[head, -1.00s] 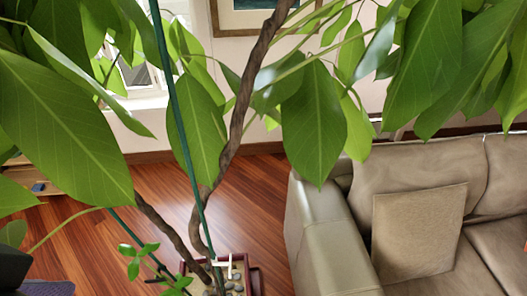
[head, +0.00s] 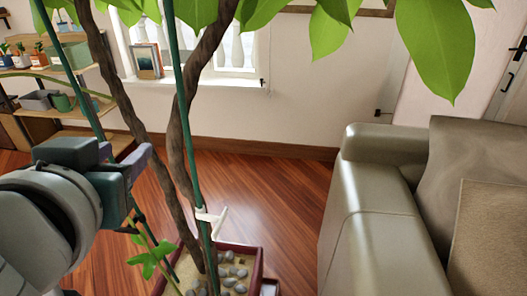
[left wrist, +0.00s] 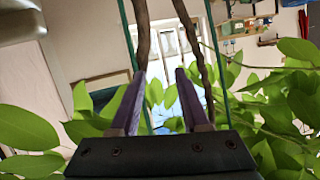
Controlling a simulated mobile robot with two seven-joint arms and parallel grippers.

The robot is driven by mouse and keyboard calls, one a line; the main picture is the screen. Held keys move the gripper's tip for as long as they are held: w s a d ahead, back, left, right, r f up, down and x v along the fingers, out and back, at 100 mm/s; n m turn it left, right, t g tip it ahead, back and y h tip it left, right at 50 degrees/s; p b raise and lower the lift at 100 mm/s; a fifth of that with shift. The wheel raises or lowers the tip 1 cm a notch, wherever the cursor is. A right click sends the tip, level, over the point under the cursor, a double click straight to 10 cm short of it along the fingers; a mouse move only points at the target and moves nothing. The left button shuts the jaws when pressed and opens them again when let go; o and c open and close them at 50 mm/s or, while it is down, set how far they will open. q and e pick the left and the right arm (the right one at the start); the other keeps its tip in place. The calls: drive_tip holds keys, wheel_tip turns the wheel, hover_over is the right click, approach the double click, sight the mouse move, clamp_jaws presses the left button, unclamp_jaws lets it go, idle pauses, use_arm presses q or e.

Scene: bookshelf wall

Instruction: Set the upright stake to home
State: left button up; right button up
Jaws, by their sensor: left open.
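The upright stake (head: 172,45) is a thin green rod rising from the planter (head: 240,249), close along a twisted brown trunk (head: 205,65). A white clip (head: 211,218) sits on it low down. A second green stake (head: 75,82) leans from upper left toward the planter, partly hidden by my arm. My left gripper (head: 140,160) is left of the upright stake, apart from it and empty. In the left wrist view the purple fingers (left wrist: 160,98) are spread, with trunks and green rods beyond them; I cannot tell which rod is which there.
Leaves (head: 437,45) hang across the top. A grey sofa (head: 375,215) stands at right. A wooden shelf (head: 60,112) with pots is at left. A window ledge (head: 200,90) is behind. Wood floor (head: 290,190) is clear between planter and sofa.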

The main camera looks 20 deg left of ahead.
sight(189, 156)
use_arm(q)
drive_tip(key=w+d+f+t+b, duration=0.3)
drive_tip(key=f+t+b, duration=0.1)
drive_tip(key=f+b, duration=0.7)
drive_tip(key=x, duration=0.3)
drive_tip(key=r+x, duration=0.1)
drive_tip(key=x, duration=0.2)
drive_tip(key=p+x, duration=0.1)
drive_tip(key=x, duration=0.2)
drive_tip(key=shift+r, duration=0.25)
drive_tip(key=shift+w+a+f, duration=0.1)
drive_tip(key=shift+w+a, duration=0.15)
drive_tip(key=shift+w, duration=0.3)
use_arm(e)
wheel_tip(189, 156, down, 13)
drive_tip(key=shift+f, duration=0.1)
use_arm(q)
clamp_jaws()
